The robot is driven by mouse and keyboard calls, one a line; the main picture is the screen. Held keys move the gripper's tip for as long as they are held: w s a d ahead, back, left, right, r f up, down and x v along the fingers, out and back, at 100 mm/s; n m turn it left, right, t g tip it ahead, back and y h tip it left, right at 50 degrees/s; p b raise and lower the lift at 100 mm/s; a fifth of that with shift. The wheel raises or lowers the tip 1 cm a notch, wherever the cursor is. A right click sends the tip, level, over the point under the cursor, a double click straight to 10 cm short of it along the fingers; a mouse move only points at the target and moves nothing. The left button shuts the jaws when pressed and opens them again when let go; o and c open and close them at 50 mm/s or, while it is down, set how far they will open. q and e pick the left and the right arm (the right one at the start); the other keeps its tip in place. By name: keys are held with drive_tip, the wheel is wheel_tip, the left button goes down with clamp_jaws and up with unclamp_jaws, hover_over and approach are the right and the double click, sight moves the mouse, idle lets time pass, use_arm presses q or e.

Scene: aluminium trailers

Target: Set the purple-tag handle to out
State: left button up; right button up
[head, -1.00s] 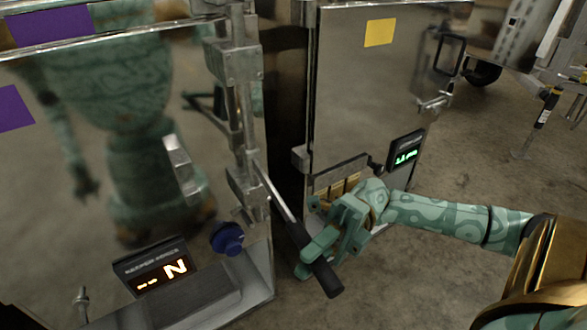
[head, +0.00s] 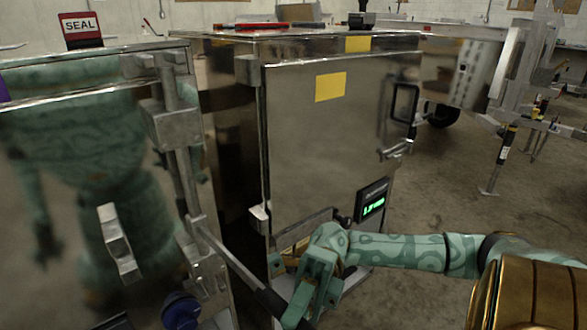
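The purple-tag trailer is the shiny metal door (head: 60,190) at the left; only a sliver of its purple tag (head: 3,90) shows at the left edge. Its handle (head: 238,268) is a metal bar with a dark grip, slanting from the latch post (head: 185,140) down toward the right and front. My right gripper (head: 285,295) is at the handle's dark grip, with a finger across it. The grip's end and the contact are partly hidden, so I cannot tell whether the fingers are closed on it. My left gripper is not in view; the door mirrors my body.
A yellow-tag trailer (head: 330,150) stands just to the right, with a green-lit display (head: 373,201). A red SEAL sign (head: 81,28) stands at the upper left. A blue knob (head: 181,310) is low on the left trailer. Open floor (head: 450,180) lies to the right.

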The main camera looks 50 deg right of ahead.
drive_tip(key=shift+o, duration=0.9)
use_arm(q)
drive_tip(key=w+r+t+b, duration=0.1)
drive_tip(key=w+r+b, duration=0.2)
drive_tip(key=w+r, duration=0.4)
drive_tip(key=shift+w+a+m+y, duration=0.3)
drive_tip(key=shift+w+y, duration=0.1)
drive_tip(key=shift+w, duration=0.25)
use_arm(e)
drive_tip(key=v, duration=1.6)
drive_tip(key=shift+d, duration=0.15)
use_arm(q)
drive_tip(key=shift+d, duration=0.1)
use_arm(e)
drive_tip(key=shift+w+f, duration=0.1)
